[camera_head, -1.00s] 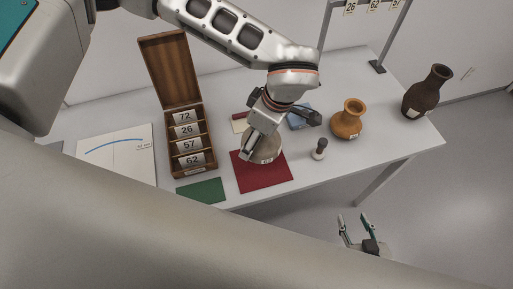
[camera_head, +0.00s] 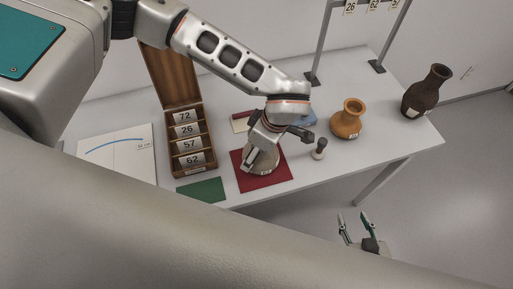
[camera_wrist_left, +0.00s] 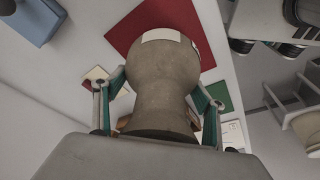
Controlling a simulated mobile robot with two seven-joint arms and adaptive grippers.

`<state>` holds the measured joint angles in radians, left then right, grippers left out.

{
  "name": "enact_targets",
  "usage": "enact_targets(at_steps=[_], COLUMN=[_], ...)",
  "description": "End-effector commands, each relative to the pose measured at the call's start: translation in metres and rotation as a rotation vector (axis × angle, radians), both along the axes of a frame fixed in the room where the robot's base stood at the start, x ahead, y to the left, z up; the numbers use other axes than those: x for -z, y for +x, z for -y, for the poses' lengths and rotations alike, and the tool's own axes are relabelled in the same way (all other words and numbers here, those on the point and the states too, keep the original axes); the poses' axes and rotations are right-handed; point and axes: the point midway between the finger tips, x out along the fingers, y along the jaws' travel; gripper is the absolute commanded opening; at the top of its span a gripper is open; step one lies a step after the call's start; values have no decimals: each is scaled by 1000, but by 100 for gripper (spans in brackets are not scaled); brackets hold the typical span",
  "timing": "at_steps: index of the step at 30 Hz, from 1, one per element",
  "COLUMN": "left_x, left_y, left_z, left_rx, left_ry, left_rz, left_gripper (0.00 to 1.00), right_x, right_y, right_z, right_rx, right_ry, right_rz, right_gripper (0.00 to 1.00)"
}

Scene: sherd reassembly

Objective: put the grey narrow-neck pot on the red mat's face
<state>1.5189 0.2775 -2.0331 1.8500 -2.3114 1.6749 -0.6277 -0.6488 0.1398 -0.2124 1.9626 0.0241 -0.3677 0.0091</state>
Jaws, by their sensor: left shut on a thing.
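The grey narrow-neck pot (camera_head: 262,166) is over the red mat (camera_head: 281,182) in the head view, partly hidden by my left gripper (camera_head: 259,145). In the left wrist view, my left gripper (camera_wrist_left: 160,103) has its green-padded fingers on both sides of the neck of the pot (camera_wrist_left: 160,68), shut on it. A white label shows on the pot's body. The red mat (camera_wrist_left: 128,38) shows beyond the pot; I cannot tell whether the pot touches it. My right gripper (camera_head: 355,224) is open and empty, off the table's front edge.
A wooden box (camera_head: 172,82) with numbered compartments stands left of the mat. A green mat (camera_head: 203,190) lies at the front. An orange pot (camera_head: 347,122), a small dark-topped stamp (camera_head: 319,150) and a dark brown vase (camera_head: 426,93) stand to the right. A blue block (camera_head: 307,116) sits behind.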

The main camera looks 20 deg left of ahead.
Motion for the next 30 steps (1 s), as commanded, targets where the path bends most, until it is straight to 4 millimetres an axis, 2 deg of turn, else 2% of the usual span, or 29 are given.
enact_targets(at_steps=[2, 3, 4, 14, 19, 23, 30], left_x=[3, 2, 2, 2, -8, -28, -77], left_y=[0, 0, 0, 0, 0, -1, -3], left_z=[0, 0, 0, 0, 2, 8, 21], left_rx=[0, 0, 0, 0, 1, 3, 1], left_ry=[0, 0, 0, 0, 0, -2, -1], left_rz=[1, 0, 0, 0, 2, 4, 4], left_gripper=[28, 81, 87, 87, 87, 87, 87], right_x=[3, 3, 2, 2, 0, 3, 9], right_y=[0, 0, 0, 0, 0, 0, -1], right_z=[0, 0, 0, 0, 0, 0, 0], right_rx=[0, 0, 0, 0, 0, 0, 0], right_ry=[0, 0, 0, 0, 0, 0, 1], right_rz=[-1, -1, -1, -1, 0, 0, -2], right_gripper=[40, 40, 40, 40, 40, 40, 40])
